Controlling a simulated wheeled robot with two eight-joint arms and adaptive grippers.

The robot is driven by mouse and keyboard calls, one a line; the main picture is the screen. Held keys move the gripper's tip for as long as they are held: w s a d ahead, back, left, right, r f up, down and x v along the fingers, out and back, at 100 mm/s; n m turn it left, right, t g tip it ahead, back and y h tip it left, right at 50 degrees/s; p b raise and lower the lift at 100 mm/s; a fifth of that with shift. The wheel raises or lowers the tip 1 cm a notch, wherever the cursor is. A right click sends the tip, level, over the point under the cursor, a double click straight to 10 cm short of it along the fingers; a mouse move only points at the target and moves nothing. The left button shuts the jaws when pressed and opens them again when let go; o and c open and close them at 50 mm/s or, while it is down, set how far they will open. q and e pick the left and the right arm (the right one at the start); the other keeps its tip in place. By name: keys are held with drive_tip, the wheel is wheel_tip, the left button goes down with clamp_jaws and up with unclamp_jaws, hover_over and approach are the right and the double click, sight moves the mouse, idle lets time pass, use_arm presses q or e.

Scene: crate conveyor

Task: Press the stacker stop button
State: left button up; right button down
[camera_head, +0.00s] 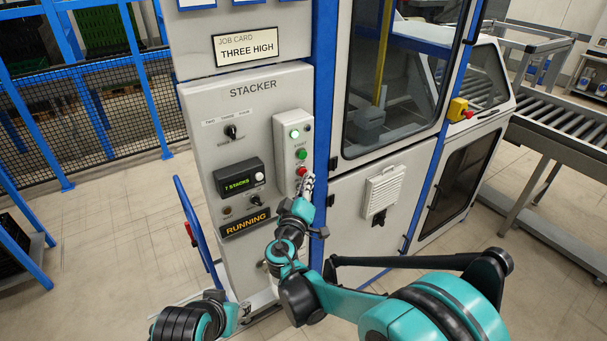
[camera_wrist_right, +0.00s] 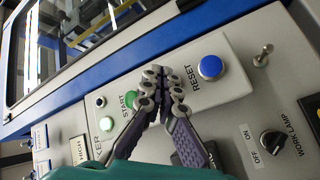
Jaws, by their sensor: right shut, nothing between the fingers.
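The grey stacker panel (camera_head: 233,106) carries a narrow button box (camera_head: 290,155). On it are a lit white-green lamp (camera_head: 295,133), a green button (camera_head: 301,154) and a red button (camera_head: 301,171). My right gripper (camera_head: 307,183) is shut and empty, its tips right by the red button; contact cannot be told. In the right wrist view, the shut fingers (camera_wrist_right: 163,82) cover the space between the green START button (camera_wrist_right: 131,98) and the blue RESET button (camera_wrist_right: 210,66). The red button is hidden there. My left arm shows at the bottom left; its gripper (camera_head: 241,312) is unclear.
A display (camera_head: 238,180) reads 7 STACKS, above a RUNNING sign (camera_head: 246,221). A work lamp knob (camera_wrist_right: 272,140) and a toggle switch (camera_wrist_right: 263,55) sit near the buttons. A blue frame post (camera_head: 324,90) stands right of the panel. A roller conveyor (camera_head: 560,125) is far right.

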drive_tip(key=shift+w+a, duration=0.25)
drive_tip(key=shift+w, duration=0.1)
idle(0.8)
drive_tip(key=shift+s, duration=0.1)
drive_tip(key=shift+s+d, duration=0.5)
drive_tip(key=shift+s, duration=0.1)
idle(0.3)
drive_tip(key=s+d, duration=0.1)
drive_tip(key=s, duration=0.1)
drive_tip(key=s+d, duration=0.2)
drive_tip(key=shift+b, duration=0.3)
idle(0.5)
